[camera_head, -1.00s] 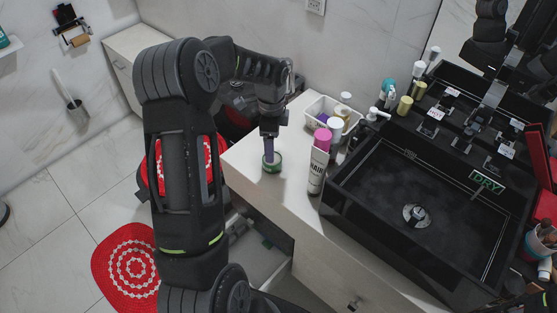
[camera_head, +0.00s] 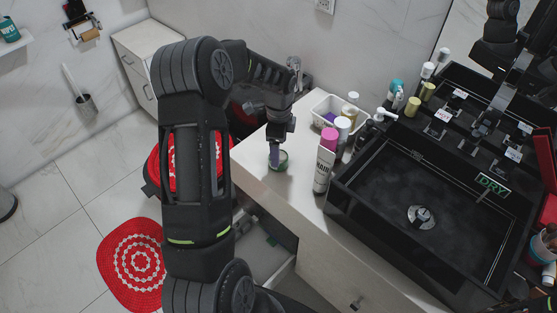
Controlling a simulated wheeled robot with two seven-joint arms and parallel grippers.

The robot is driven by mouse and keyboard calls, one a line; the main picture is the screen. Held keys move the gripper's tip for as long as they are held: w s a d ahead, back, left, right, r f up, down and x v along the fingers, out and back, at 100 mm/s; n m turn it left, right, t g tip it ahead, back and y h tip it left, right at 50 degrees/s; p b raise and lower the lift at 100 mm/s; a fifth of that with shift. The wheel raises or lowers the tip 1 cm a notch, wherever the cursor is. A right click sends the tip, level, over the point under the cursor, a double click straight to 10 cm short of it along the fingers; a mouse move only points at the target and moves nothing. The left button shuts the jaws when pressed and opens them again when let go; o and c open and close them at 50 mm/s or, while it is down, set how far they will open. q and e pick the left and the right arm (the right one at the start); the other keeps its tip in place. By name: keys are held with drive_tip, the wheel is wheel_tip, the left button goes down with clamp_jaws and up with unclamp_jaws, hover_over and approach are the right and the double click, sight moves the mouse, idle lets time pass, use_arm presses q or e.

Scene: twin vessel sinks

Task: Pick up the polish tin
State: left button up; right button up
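The polish tin (camera_head: 283,163) is a small round green tin on the pale counter, left of the white hair tube. My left gripper (camera_head: 277,157) points down at it from above. A dark purplish finger overlaps the tin's left side and hides part of it. The tin looks to be at counter level. The other finger is not clear, so I cannot tell whether the gripper is closed on the tin. My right gripper is not in view.
The white hair tube (camera_head: 323,172) with a pink cap stands right of the tin. A white basket (camera_head: 321,118) of bottles is behind it. A black sink (camera_head: 375,215) fills the right side. An open drawer (camera_head: 262,250) is below the counter. The counter's front is clear.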

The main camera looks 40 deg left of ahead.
use_arm(q)
drive_tip(key=shift+f, duration=0.1)
drive_tip(key=shift+f+p, duration=0.3)
wheel_tip(320, 180, down, 4)
drive_tip(key=shift+d+r+p, duration=0.1)
drive_tip(key=shift+r+p, duration=0.1)
drive_tip(key=shift+p, duration=0.45)
drive_tip(key=shift+f, duration=0.45)
drive_tip(key=shift+c, duration=0.5)
drive_tip(key=c, duration=1.5)
drive_tip(key=shift+r, duration=0.15)
